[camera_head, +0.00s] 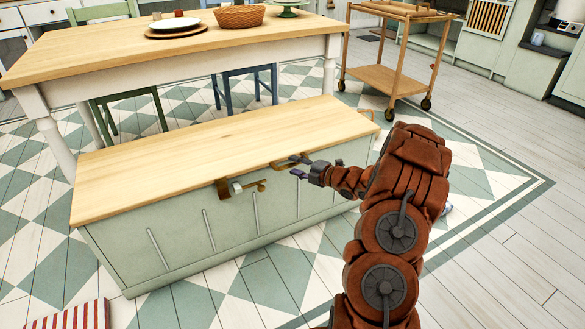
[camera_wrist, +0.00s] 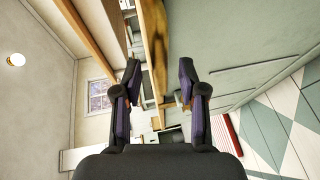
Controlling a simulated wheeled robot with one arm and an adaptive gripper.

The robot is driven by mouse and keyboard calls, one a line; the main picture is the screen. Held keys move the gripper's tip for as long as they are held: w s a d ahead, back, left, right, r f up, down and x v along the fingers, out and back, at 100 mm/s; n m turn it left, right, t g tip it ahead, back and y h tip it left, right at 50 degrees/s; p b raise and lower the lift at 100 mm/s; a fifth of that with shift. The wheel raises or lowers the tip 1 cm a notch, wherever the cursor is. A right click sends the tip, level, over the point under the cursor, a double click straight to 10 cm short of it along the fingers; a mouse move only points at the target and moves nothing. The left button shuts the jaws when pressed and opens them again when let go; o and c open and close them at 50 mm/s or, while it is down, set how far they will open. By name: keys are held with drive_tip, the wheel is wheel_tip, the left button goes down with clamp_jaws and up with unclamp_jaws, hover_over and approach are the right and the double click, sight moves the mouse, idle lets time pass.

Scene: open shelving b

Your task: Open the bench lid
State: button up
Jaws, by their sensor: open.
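The bench (camera_head: 170,245) is a long pale green chest with a light wooden lid (camera_head: 200,150). The lid lies flat and closed on it. A brass latch with a grey block (camera_head: 236,187) sits at the front edge of the lid. A brass handle (camera_head: 284,164) is on the same edge, right of the latch and partly behind my fingers. My gripper (camera_head: 296,166) is open at this handle. In the wrist view my gripper (camera_wrist: 159,70) has its two fingers apart, with the lid's wooden edge (camera_wrist: 155,40) running between them. Contact with the handle cannot be told.
A white-legged table (camera_head: 130,50) with a basket (camera_head: 239,16) and plates stands close behind the bench. Chairs are tucked at it. A wooden cart (camera_head: 385,78) stands at the back right. A red-striped cloth (camera_head: 75,316) lies front left. The floor at right is clear.

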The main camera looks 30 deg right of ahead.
drive_tip(key=shift+x, duration=1)
clamp_jaws()
